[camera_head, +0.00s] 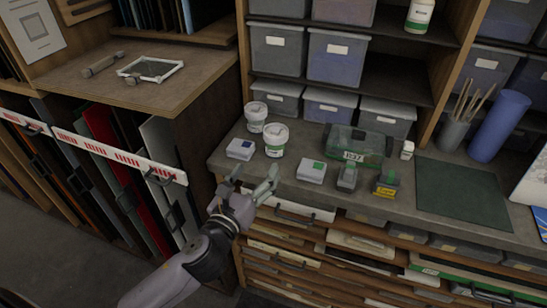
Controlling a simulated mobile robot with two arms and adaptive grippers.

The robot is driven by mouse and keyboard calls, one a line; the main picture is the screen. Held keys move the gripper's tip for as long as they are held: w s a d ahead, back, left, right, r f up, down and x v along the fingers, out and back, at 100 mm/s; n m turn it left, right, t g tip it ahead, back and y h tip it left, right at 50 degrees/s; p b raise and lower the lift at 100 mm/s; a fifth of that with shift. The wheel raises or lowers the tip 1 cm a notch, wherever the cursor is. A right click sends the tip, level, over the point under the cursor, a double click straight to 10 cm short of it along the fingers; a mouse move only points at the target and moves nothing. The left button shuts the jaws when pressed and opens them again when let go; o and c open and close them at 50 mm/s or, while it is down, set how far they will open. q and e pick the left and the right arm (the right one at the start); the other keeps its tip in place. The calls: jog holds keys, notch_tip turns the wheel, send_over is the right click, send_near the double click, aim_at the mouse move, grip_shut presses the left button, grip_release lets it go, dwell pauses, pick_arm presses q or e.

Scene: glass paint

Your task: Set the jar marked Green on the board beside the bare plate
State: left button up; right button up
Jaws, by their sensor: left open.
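Two white-lidded jars stand upright on the grey counter. The nearer jar (276,139) has a green band on its label; the other jar (255,116) is just behind it to the left. Their lettering is too small to read, so I cannot be sure which is marked Green. My left gripper (250,180) is open and empty at the counter's front edge, below the jars and apart from them. A white-framed plate (151,70) lies on the brown board-like top (120,98) at the left; it looks bare. My right gripper is out of view.
A dark green mat (461,192) lies to the right. A red-and-white rail (118,153) crosses the upright panels at left.

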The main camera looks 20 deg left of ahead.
pick_arm(q)
jog(key=m, duration=0.2)
jog(key=p, duration=0.2)
send_near(274, 133)
jog(key=w, duration=0.5)
jog(key=shift+d+r+p, duration=0.3)
jog(key=shift+d+p, duration=0.05)
jog(key=shift+p, duration=0.05)
jog(key=shift+w+f, duration=0.1)
jog(key=shift+w, duration=0.45)
jog(key=w, duration=0.2)
jog(key=w+p, duration=0.1)
jog(key=w, duration=0.1)
jog(key=shift+w+f, duration=0.25)
jog(key=shift+w, duration=0.05)
jog(key=shift+w+f, duration=0.1)
jog(key=shift+w, duration=0.25)
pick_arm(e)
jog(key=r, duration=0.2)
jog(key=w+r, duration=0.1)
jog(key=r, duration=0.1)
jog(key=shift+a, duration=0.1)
pick_arm(q)
jog(key=shift+s, duration=0.1)
